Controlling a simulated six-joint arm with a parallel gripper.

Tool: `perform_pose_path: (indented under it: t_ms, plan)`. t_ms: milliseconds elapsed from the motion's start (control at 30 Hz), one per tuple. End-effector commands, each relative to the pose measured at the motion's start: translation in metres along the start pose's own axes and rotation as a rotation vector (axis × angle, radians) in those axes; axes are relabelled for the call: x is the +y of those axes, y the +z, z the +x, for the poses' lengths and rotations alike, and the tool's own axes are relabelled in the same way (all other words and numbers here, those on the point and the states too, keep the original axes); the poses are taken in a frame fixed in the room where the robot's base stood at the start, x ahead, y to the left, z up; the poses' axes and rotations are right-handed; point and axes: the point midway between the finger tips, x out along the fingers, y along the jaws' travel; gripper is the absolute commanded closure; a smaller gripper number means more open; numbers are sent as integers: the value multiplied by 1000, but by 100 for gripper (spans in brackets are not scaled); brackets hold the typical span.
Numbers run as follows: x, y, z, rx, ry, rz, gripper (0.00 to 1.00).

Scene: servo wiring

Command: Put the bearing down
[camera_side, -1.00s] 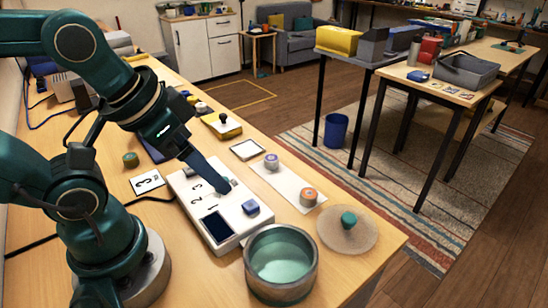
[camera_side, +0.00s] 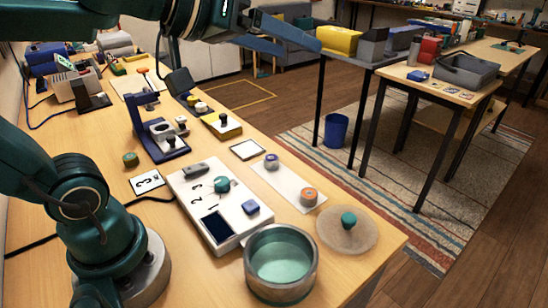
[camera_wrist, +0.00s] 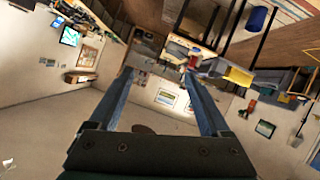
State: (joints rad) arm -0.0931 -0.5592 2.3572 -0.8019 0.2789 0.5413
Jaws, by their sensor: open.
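My gripper (camera_wrist: 158,78) is open in the wrist view, with nothing between its two blue fingers. In the side view my gripper (camera_side: 290,36) is raised high, well above the table and pointing right. Two ring-like pieces stand on a pale strip: one with an orange side (camera_side: 308,196) and a smaller purple one (camera_side: 271,161). I cannot tell for certain which piece is the bearing. A white device (camera_side: 231,205) with a dark screen, a teal knob (camera_side: 222,185) and a blue block (camera_side: 251,207) lies left of the strip. My gripper touches none of these.
A grey bowl (camera_side: 255,276) with teal inside stands at the front. A round clear disc (camera_side: 334,239) with a teal knob is right of it.

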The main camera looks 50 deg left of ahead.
Motion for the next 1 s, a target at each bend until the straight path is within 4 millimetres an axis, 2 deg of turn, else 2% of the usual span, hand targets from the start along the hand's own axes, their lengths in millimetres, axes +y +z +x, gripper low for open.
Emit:
perform_pose_path:
  t_ms: [33,100,167,200,267,300,367,400,467,500,567,600,700,800,900,1000]
  plan:
    - [-18,-21,8,58,-52,-67,19]
    - [-50,-48,16,141,-142,-165,19]
    - [-85,-64,19,198,-238,-253,19]
    - [-110,-71,20,231,-311,-312,19]
    - [-151,-76,19,266,-432,-403,19]
    - [-180,-74,16,282,-518,-467,19]
    - [-222,-64,9,291,-655,-563,19]
    - [-249,-53,3,287,-749,-631,19]
    - [-287,-30,-9,269,-894,-737,19]
    - [-310,-11,-18,247,-993,-811,19]
    - [-339,24,-34,201,-1138,-932,19]
    - [-355,50,-45,161,-1233,-1016,19]
    - [-378,114,-70,54,-1436,-1229,19]
    - [-386,160,-86,-14,-1562,-1403,19]
    - [-394,186,-95,-40,-1622,-1483,19]
    - [-400,200,-103,-60,-1662,-1509,19]
